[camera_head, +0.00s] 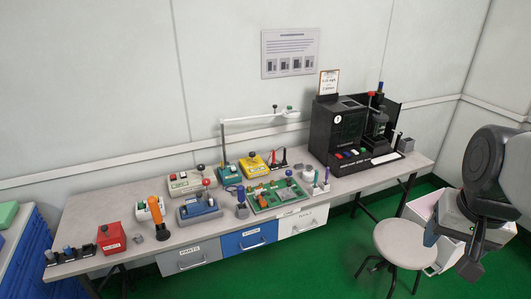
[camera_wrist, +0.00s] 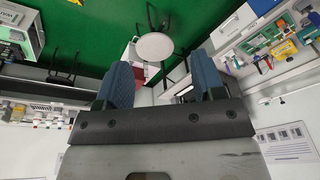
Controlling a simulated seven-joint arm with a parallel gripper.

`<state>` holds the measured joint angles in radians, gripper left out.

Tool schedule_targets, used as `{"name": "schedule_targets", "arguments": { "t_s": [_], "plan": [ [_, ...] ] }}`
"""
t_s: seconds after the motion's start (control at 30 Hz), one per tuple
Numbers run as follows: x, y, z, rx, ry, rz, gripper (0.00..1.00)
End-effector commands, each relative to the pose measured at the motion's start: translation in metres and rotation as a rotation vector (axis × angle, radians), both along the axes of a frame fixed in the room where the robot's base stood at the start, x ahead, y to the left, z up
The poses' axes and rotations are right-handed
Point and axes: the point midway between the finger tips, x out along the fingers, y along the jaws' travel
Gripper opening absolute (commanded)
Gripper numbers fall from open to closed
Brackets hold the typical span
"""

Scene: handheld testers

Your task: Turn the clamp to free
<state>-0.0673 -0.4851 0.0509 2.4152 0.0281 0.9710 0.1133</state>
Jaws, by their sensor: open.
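No part that I can surely name as the clamp stands out at this size. A black test machine (camera_head: 337,132) stands at the right end of the bench, with an upright fixture (camera_head: 376,122) that has red and blue knobs on top. Several small handheld testers with knobs or levers stand left of it, among them a blue one (camera_head: 199,211) with a red ball knob and a yellow one (camera_head: 253,166). My gripper (camera_head: 452,252) is open and empty, well right of the bench and apart from everything on it. Its two blue-padded fingers show spread in the wrist view (camera_wrist: 162,75).
The long grey bench (camera_head: 290,217) has drawers beneath. A round stool (camera_head: 405,242) stands in front of its right end, left of my gripper, and also shows in the wrist view (camera_wrist: 155,46). A white bin (camera_head: 420,212) is behind my gripper. Green floor (camera_head: 335,262) lies open in front.

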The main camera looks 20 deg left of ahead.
Motion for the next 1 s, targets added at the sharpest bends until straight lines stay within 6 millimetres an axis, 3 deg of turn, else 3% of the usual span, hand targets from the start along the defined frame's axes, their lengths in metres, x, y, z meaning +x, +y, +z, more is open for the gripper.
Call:
{"name": "schedule_targets", "arguments": {
  "t_s": [0.47,1.0],
  "plan": [
    [0.098,0.062,0.024,0.059,0.071,-0.041,0.63],
    [0.199,0.155,0.026,0.108,0.16,-0.092,0.63]
  ]
}}
